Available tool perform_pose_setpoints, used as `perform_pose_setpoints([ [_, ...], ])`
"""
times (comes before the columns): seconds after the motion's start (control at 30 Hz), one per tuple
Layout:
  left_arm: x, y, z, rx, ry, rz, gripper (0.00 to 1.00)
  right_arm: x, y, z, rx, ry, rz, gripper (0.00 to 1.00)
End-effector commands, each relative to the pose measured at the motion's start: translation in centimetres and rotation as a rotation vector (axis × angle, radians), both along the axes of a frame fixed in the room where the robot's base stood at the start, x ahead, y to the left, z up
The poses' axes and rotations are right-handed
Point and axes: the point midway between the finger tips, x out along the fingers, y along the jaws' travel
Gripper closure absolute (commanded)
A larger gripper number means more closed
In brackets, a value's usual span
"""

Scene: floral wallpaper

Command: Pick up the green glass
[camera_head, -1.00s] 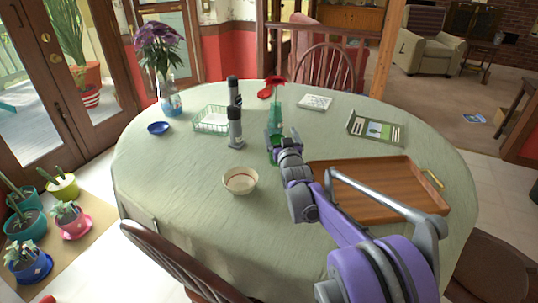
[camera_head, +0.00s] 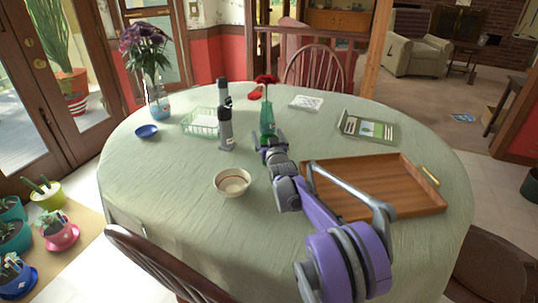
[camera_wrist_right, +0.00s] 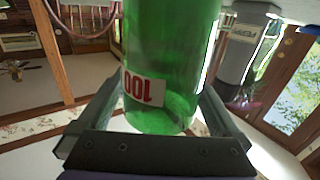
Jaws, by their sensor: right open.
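The green glass (camera_head: 267,116) stands upright near the middle of the table, with a red flower above it. In the right wrist view the green glass (camera_wrist_right: 160,60) fills the middle, with a white label reading 100 in red, upside down. My right gripper (camera_head: 266,146) is at its near side, low on the glass. In the wrist view the open fingers of my right gripper (camera_wrist_right: 160,92) reach along both sides of the glass. I cannot tell whether they touch it. My left gripper is not in view.
Two grey and black grinders (camera_head: 225,133) stand just left of the glass. A green wire basket (camera_head: 186,125), a cream bowl (camera_head: 231,184) and a wooden tray (camera_head: 415,205) are around it on the table (camera_head: 160,195). The front left of the table is clear.

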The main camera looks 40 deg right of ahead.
Motion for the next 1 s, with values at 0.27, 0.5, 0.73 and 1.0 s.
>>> perform_pose_setpoints([
  [0.27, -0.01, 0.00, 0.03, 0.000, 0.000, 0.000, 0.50, -0.04, 0.02, 0.03, 0.000, 0.000, 0.000, 0.22],
  [0.5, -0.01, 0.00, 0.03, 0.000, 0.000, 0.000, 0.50, -0.04, 0.02, 0.02, 0.000, 0.000, 0.000, 0.65],
  [0.73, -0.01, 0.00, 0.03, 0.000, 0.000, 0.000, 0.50, -0.03, 0.04, 0.02, 0.000, 0.000, 0.000, 1.00],
  [1.0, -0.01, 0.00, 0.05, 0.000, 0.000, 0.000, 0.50, -0.04, 0.05, 0.09, 0.001, 0.000, 0.000, 1.00],
])
